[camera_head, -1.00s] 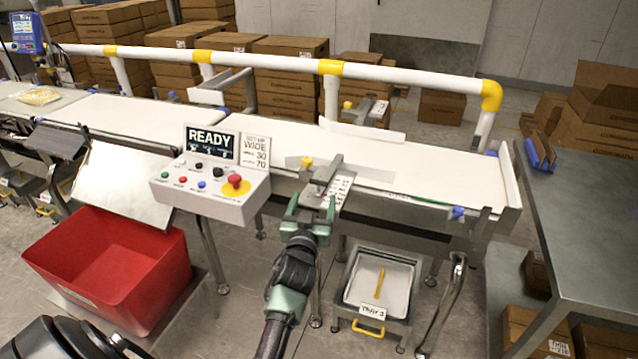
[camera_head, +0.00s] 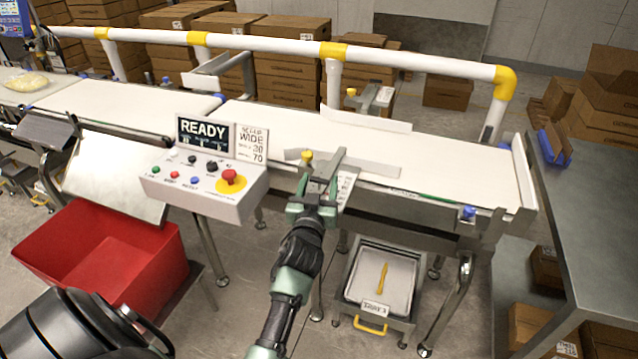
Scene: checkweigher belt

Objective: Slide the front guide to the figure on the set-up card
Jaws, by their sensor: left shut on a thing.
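The front guide (camera_head: 372,168) is a light plate along the near edge of the belt, with a grey bar, a yellow knob (camera_head: 306,157) and a marked scale (camera_head: 346,186) at its mount. My left gripper (camera_head: 317,197) is shut on the guide's grey bar, beside the scale, and partly hides it. The scale's figures are too small to read. The set-up card (camera_head: 252,145) stands on the control box and shows "WIDE" with 30 above 70; its smaller words are unclear. My right gripper is not in view.
The control box (camera_head: 205,185) with a READY display (camera_head: 203,132) and a red button stands left of my gripper. A red bin (camera_head: 95,245), a tray (camera_head: 378,283) and a steel table (camera_head: 600,215) are around.

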